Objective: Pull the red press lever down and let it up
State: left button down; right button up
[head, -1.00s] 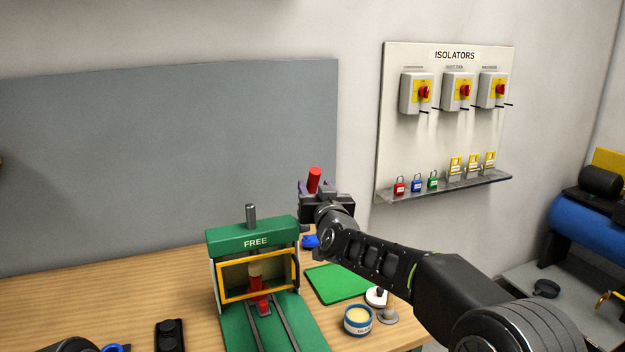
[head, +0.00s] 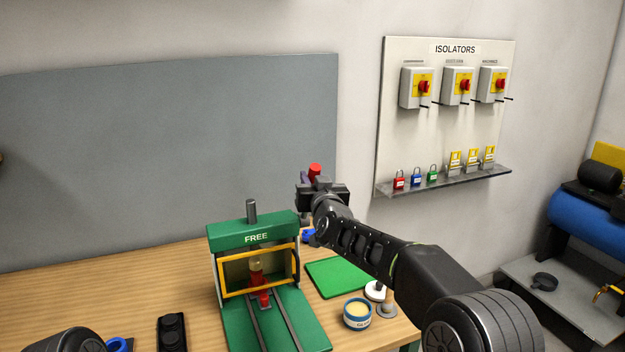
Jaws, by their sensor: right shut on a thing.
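The green press (head: 253,233) marked FREE stands on the wooden bench, with a metal rod (head: 251,210) upright on its top. The red press lever's red end (head: 315,170) shows just above my right gripper (head: 316,186), at the press's upper right. My right gripper is shut on the lever; its fingers and the lower part of the lever are largely hidden by the gripper body. My left gripper is not in view.
A green mat (head: 338,278), a blue-rimmed tin (head: 357,314) and a white-based stamp-like item (head: 375,291) lie right of the press, under my right arm. A black two-button box (head: 171,333) lies to its left. The isolator board (head: 447,135) hangs on the wall.

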grip_shut()
dwell(0.7)
jog(key=shift+s+f+b, duration=0.15)
jog(key=shift+f+b, duration=0.1)
jog(key=shift+b, duration=0.5)
jog(key=s+d+f+m+t+b, duration=0.1)
jog(key=s+f+t+b, duration=0.5)
jog(key=b, duration=2.5)
jog(key=shift+s+d+f+m+t, duration=0.25)
jog(key=shift+s+d+m+t, duration=0.2)
jog(key=shift+d, duration=0.25)
jog(key=shift+s, duration=0.1)
jog(key=o, duration=0.8)
grip_release()
